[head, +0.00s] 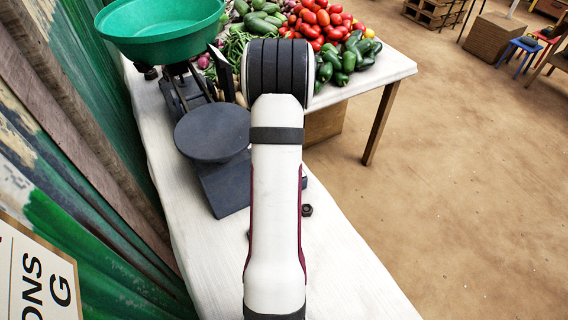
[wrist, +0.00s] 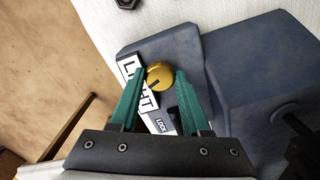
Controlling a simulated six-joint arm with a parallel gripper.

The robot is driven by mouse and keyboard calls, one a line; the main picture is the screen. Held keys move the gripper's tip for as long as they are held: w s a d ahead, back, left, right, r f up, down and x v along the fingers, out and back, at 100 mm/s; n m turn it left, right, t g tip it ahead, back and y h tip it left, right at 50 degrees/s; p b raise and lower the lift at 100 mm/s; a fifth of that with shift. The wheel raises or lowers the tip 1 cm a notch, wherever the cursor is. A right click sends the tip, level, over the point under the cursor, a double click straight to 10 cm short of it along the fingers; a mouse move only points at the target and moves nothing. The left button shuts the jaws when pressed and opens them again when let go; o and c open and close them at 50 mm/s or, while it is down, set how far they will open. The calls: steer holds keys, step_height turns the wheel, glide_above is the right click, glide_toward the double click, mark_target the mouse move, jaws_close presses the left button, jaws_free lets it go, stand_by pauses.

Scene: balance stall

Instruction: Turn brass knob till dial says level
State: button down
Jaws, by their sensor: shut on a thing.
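The brass knob (wrist: 160,77) sits on the blue-grey base of the balance (wrist: 190,50) in the wrist view, with a dark mark on its face. My gripper (wrist: 160,74) has its green fingers on either side of the knob and is shut on it. A white dial plate (wrist: 127,68) lies beside the knob; my left finger covers part of its lettering, and "LI" and "HT" show. I cannot make out a dial pointer. In the head view my arm hides the knob and gripper; the balance's round dark pan (head: 212,132) and green bowl (head: 160,38) show.
Vegetables, including tomatoes (head: 318,22) and green peppers (head: 345,58), lie at the back of the white table (head: 345,265). A dark nut (head: 307,210) lies right of my arm. A green wall stands close at left. The near table is mostly clear.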

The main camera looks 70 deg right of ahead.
steer(key=shift+m, duration=0.3)
steer(key=shift+c, duration=1.8)
jaws_free()
step_height(320, 180, up, 16)
steer(key=shift+f, duration=0.1)
